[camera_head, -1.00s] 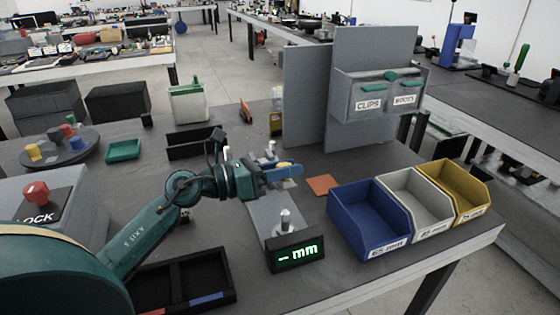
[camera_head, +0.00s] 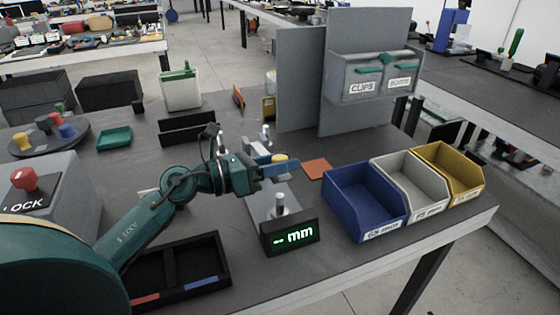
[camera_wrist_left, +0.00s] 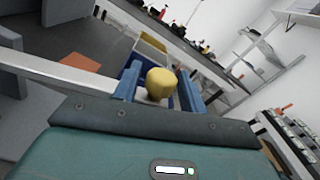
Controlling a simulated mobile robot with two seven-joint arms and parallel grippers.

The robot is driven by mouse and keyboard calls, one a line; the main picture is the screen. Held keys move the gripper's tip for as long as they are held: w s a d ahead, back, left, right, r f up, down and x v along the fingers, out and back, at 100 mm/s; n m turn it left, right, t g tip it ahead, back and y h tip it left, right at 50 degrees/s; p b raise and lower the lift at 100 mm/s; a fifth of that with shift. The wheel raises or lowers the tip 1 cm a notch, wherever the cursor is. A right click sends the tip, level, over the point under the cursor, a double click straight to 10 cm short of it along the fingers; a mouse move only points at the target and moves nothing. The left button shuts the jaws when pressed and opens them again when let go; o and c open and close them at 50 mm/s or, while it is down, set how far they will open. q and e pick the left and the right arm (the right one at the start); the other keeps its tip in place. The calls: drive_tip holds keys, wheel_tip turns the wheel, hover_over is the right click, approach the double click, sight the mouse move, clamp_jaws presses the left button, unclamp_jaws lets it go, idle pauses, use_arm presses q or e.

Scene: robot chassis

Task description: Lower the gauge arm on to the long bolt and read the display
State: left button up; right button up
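My left gripper (camera_head: 282,170) reaches over the gauge, its blue fingers around a yellow knob (camera_head: 279,158). The left wrist view shows the knob (camera_wrist_left: 160,84) between two separated fingers (camera_wrist_left: 160,95); I cannot tell whether both press on it. The gauge has a grey base plate (camera_head: 256,208) and silver parts behind the gripper (camera_head: 265,138); my gripper hides much of its arm. A short silver upright piece (camera_head: 281,206) stands on the plate behind the display; I cannot tell if it is the long bolt. The display (camera_head: 290,237) shows dashes and "mm" in green.
Blue (camera_head: 364,203), grey (camera_head: 410,186) and yellow (camera_head: 449,173) bins stand to the right. A black divided tray (camera_head: 178,270) lies at the front left. An orange square (camera_head: 317,169) lies beyond the gauge. A box with a red LOCK button (camera_head: 24,178) stands at the left.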

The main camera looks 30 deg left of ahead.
use_arm(q)
drive_tip(key=shift+o, duration=0.6)
use_arm(e)
drive_tip(key=shift+f, duration=0.2)
use_arm(q)
drive_tip(key=shift+s+a, duration=0.2)
drive_tip(key=b+v, duration=0.2)
drive_tip(key=v, duration=1)
drive_tip(key=shift+s, duration=0.3)
use_arm(e)
drive_tip(key=shift+s+d+r+t, duration=0.25)
drive_tip(key=shift+d+r+t, duration=0.15)
drive_tip(key=shift+d+r, duration=0.05)
use_arm(q)
drive_tip(key=shift+a+r, duration=0.1)
use_arm(e)
drive_tip(key=shift+s+f, duration=0.1)
drive_tip(key=shift+f, duration=0.05)
